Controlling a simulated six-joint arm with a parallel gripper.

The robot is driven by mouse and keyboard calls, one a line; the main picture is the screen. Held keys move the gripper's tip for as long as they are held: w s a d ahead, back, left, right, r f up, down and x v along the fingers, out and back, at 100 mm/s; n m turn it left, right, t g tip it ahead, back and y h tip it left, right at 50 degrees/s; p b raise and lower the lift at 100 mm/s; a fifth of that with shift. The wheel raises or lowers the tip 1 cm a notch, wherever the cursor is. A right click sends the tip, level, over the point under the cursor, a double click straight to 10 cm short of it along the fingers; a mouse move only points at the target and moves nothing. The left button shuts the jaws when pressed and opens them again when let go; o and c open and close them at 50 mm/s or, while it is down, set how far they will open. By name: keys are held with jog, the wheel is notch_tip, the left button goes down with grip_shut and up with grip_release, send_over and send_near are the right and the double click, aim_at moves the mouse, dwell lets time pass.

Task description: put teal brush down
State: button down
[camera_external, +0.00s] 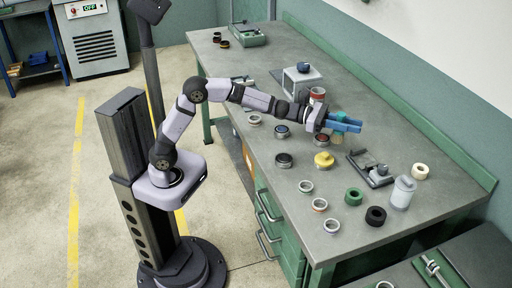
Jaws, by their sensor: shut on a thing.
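My gripper (345,125), with blue fingers, is over the middle of the grey workbench (440,178) and points right. It is shut on the teal brush (340,115), which shows as a small teal piece at the fingers. Pale tan bristles (337,139) show just below the fingers, pointing down. The fingers hide much of the brush. I cannot tell whether the bristles touch the bench top.
A yellow knobbed piece (323,160), several rings and dark-topped round parts lie near the gripper. A fixture (371,168) and a pale bottle (402,192) stand to the right. A grey box machine (301,83) stands behind. The bench top toward the far right edge is mostly clear.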

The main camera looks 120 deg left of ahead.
jog(key=s+a+r+n+g+y+b, duration=0.1)
jog(key=s+a+r+n+y+b, duration=0.15)
jog(key=a, duration=0.45)
jog(key=s+a+r+n+y+b, duration=0.1)
jog(key=s+a+r+y+b, duration=0.25)
jog(key=a, duration=0.35)
jog(key=shift+s+a+f+n+g+y+p, duration=0.6)
jog(key=shift+s+a+n+g+y, duration=0.7)
jog(key=shift+a, duration=1.05)
jog(key=shift+t, duration=0.3)
jog(key=shift+w+f+b, duration=0.1)
jog(key=shift+f+b, duration=3.45)
jog(key=shift+f, duration=1.5)
jog(key=shift+f, duration=0.15)
jog(key=c, duration=1.5)
grip_release()
jog(key=shift+c, duration=0.2)
